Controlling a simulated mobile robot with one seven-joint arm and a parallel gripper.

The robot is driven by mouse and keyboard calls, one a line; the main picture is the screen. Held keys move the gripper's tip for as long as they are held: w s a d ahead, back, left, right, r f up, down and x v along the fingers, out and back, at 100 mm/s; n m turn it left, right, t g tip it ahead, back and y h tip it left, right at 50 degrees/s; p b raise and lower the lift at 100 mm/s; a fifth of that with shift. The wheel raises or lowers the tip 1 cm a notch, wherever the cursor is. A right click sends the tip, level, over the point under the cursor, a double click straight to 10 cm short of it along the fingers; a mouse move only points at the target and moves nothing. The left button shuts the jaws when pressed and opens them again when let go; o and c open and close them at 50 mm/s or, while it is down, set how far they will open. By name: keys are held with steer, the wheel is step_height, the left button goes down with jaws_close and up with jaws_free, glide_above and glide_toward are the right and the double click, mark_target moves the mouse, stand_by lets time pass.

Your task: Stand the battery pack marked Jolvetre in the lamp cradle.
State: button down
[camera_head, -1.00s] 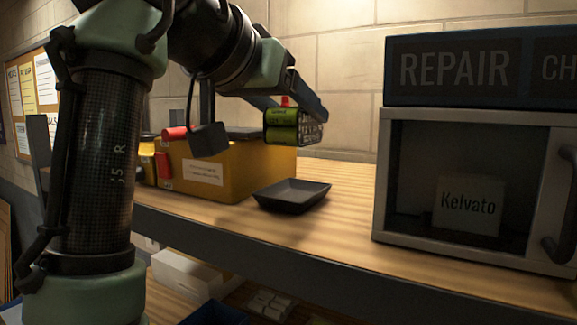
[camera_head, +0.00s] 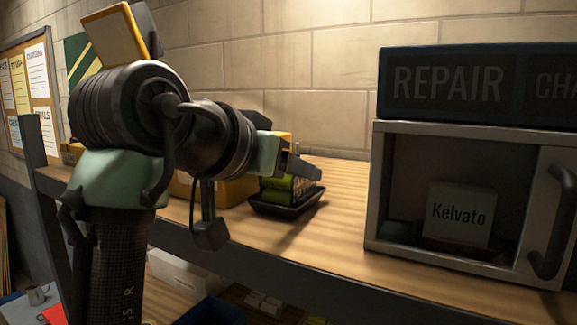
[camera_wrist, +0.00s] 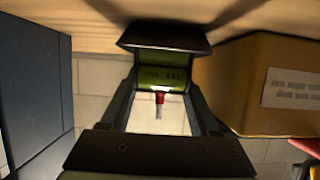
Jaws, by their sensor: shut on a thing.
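My gripper (camera_head: 298,165) is shut on a green battery pack (camera_head: 278,187). The pack is low at the black tray (camera_head: 290,211) on the bench. I cannot tell whether it touches the tray's floor. In the wrist view the green pack (camera_wrist: 160,75) lies between my fingers, with a red plug (camera_wrist: 160,97) with a metal tip showing on it. Its printing is too small to read, so the name Jolvetre cannot be confirmed. No lamp cradle can be made out for certain.
A yellow box (camera_head: 232,191) stands behind my wrist, left of the tray; it also fills the right of the wrist view (camera_wrist: 262,90). Bench space between tray and cabinet is clear.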

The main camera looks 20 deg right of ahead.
steer(key=shift+c, duration=0.6)
jaws_free()
steer(key=shift+f, duration=0.1)
steer(key=shift+r, duration=0.2)
steer(key=b+v, duration=0.6)
steer(key=v, duration=0.4)
steer(key=shift+s+a, duration=0.25)
steer(key=shift+a, duration=0.05)
steer(key=shift+s+a+r, duration=0.35)
steer(key=shift+s, duration=0.05)
